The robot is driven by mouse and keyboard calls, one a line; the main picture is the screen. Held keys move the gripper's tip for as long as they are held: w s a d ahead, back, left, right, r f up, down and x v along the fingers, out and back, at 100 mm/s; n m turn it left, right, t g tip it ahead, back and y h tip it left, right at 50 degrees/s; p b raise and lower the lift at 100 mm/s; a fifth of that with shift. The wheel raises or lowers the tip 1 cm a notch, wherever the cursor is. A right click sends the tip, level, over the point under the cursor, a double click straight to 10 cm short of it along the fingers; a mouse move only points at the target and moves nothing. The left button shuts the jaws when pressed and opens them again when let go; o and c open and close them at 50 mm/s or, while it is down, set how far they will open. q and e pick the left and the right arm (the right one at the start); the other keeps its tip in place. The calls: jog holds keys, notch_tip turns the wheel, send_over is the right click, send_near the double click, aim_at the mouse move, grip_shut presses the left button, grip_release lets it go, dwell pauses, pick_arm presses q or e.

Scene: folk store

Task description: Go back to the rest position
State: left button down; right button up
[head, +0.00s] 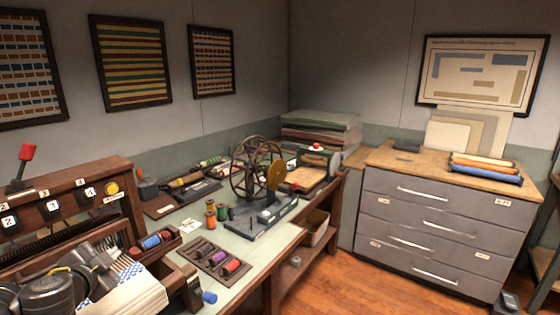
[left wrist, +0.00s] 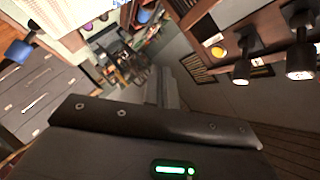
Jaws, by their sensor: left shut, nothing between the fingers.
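My left arm comes in at the lower left of the head view, its dark rounded links low over the loom bench. My left gripper (head: 98,257) is shut and empty, close to the white-and-blue checked cloth (head: 138,291). I cannot tell whether it touches the cloth. In the left wrist view a dark housing with a green light fills the bottom, and the fingertips cannot be made out. My right gripper is not in view.
A wooden loom frame (head: 72,174) stands beside the arm. A dark tray of spools (head: 214,258) and a wheel winder (head: 258,180) stand on the workbench (head: 248,262). A grey drawer cabinet (head: 440,205) is at right. Wooden floor (head: 345,285) lies open between them.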

pick_arm(q)
jog(key=s+d+f+n+g+h, duration=0.1)
jog(key=s+d+f+n+g, duration=0.1)
jog(key=s+d+f, duration=0.65)
jog(key=s+d+f+n+g, duration=0.1)
jog(key=s+d+f+g, duration=0.3)
jog(key=f, duration=0.7)
jog(key=s+d+f+n+g, duration=0.1)
jog(key=s+f+n+g, duration=0.1)
jog(key=s+f, duration=0.35)
jog(key=s+d+f+n+g+h, duration=0.1)
jog(key=s+f, duration=0.1)
jog(key=s, duration=0.6)
jog(key=s+d+f+n+g, duration=0.1)
jog(key=s+f+n+g, duration=0.15)
jog(key=s, duration=0.45)
notch_tip(320, 180, down, 24)
jog(key=s+f+m, duration=0.1)
jog(key=s+a+f+g, duration=0.1)
jog(key=s+a+f, duration=0.1)
jog(key=s+f, duration=1.4)
jog(key=shift+s+a+f+g, duration=0.2)
jog(key=shift+s+a+g, duration=0.15)
jog(key=shift+s+a, duration=0.05)
jog(key=shift+s+m, duration=0.1)
jog(key=shift+m, duration=0.15)
